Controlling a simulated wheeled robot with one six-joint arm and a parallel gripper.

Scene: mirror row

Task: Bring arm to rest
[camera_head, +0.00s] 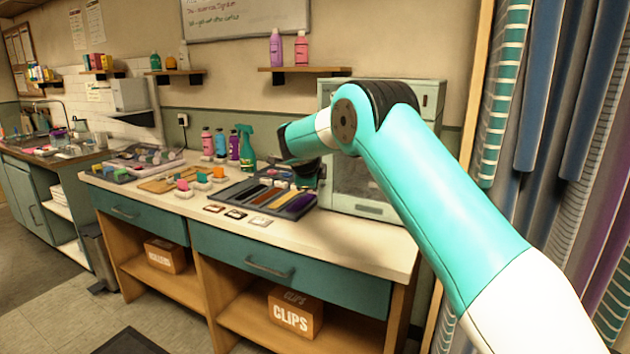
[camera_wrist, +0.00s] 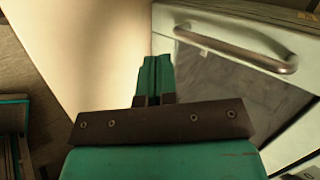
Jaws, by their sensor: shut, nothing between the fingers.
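My arm reaches from the lower right of the head view, with its elbow in front of a pale green cabinet. My gripper (camera_wrist: 155,78) is shut and empty in the wrist view, its green fingers together above the pale counter. In the head view the gripper end (camera_head: 303,172) is dark and partly hidden; it is near the right end of the black tray, and I cannot tell how high it is above it. The cabinet (camera_head: 426,100) stands close beside the gripper, and its door handle (camera_wrist: 240,48) shows in the wrist view.
The counter (camera_head: 340,232) holds a black tray (camera_head: 240,199) of colored strips, small tiles (camera_head: 259,222), colored blocks and a green spray bottle (camera_head: 246,148). Rolls of fabric (camera_head: 545,90) stand at the right. A box marked CLIPS (camera_head: 294,312) sits on the shelf below.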

